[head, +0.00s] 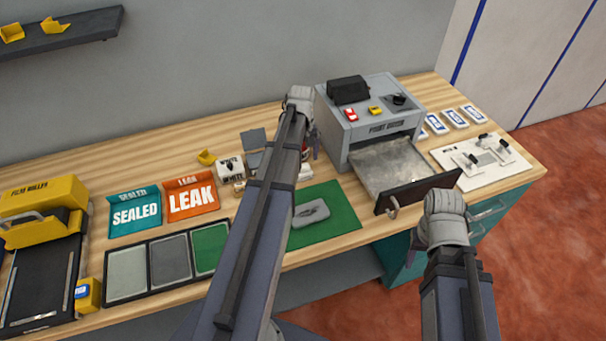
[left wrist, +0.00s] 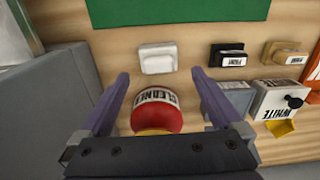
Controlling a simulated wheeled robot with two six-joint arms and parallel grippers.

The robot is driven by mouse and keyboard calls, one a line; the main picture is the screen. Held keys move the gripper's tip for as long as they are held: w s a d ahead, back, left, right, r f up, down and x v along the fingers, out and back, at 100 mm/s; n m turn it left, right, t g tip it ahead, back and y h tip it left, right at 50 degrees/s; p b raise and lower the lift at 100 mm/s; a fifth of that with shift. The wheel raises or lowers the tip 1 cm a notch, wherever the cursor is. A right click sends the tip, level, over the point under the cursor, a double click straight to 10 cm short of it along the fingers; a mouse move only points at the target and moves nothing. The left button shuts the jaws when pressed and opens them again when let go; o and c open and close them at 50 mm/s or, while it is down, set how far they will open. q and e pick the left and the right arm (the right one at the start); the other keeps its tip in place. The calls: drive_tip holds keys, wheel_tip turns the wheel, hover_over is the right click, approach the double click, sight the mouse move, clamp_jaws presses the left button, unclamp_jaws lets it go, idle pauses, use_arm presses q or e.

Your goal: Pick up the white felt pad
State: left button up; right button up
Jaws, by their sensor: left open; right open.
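The white felt pad (left wrist: 157,57) lies flat on the wooden bench in the left wrist view, just beyond my left fingertips and short of the green mat (left wrist: 180,10). In the head view its white edge (head: 306,173) shows beside my left arm. My left gripper (left wrist: 160,74) is open, pointing down. A red bottle labelled cleaner (left wrist: 157,108) stands between its fingers in the picture; I cannot tell whether they touch it.
Two small print stamps (left wrist: 228,55) and a white box (left wrist: 283,97) stand right of the pad in the left wrist view. The grey machine (head: 370,115) has its drawer (head: 390,165) pulled out. A grey piece (head: 310,212) lies on the green mat.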

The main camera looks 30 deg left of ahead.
sight(303, 165)
use_arm(q)
drive_tip(key=f+b, duration=0.4)
drive_tip(key=f, duration=0.1)
drive_tip(key=shift+d, duration=0.2)
drive_tip(key=shift+r, duration=0.1)
drive_tip(key=shift+s, duration=0.1)
drive_tip(key=c, duration=1.3)
